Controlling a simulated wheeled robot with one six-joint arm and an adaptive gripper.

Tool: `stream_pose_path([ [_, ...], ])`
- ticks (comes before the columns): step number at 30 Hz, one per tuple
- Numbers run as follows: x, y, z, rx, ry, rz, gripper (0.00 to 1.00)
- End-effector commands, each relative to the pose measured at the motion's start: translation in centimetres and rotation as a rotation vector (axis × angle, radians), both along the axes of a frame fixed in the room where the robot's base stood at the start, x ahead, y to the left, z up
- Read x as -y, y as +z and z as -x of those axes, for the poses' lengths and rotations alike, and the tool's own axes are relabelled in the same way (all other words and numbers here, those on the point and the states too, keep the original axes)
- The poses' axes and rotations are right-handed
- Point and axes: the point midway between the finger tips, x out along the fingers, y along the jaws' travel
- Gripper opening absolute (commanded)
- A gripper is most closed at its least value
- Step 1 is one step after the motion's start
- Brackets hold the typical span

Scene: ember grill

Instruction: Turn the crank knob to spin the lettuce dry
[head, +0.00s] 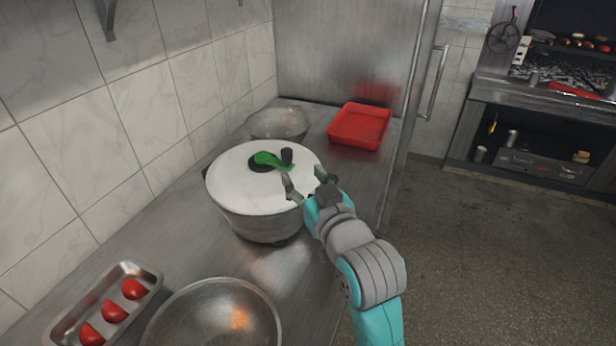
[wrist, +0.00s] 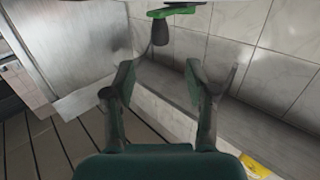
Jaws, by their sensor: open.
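The salad spinner (head: 262,215) is a pot with a white lid (head: 235,190), standing on the metal counter. A green crank arm (head: 271,159) lies across the lid top, with an upright black crank knob (head: 287,155) at its right end. In the wrist view the green crank (wrist: 172,12) and black knob (wrist: 161,33) show at the top edge, ahead of the fingers. My gripper (head: 304,182) is open and empty at the lid's right side, apart from the knob. Its spread fingers (wrist: 160,78) also show in the wrist view. The lettuce is not visible.
A metal bowl (head: 278,123) and a red tray (head: 360,126) stand behind the spinner. In front are a large metal bowl (head: 215,318) and a steel tray (head: 62,322) with red tomato-like pieces (head: 113,311). A tiled wall (head: 120,130) bounds the counter on the left.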

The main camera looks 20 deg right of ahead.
Motion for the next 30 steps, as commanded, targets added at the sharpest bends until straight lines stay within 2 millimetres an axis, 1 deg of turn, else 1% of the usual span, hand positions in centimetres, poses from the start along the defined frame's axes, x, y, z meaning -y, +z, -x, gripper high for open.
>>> stream_pose_path([
  [5, 0.0, -0.1, -1.9, 0.0, 0.0, 0.0, 0.56],
  [12, 0.0, -0.3, -5.9, 0.0, 0.0, 0.0, 0.56],
  [18, 0.0, -0.5, -8.7, 0.0, 0.0, 0.0, 0.56],
  [24, 0.0, -0.5, -10.2, 0.0, 0.0, 0.0, 0.56],
  [30, 0.0, -0.6, -10.5, 0.0, 0.0, 0.0, 0.56],
])
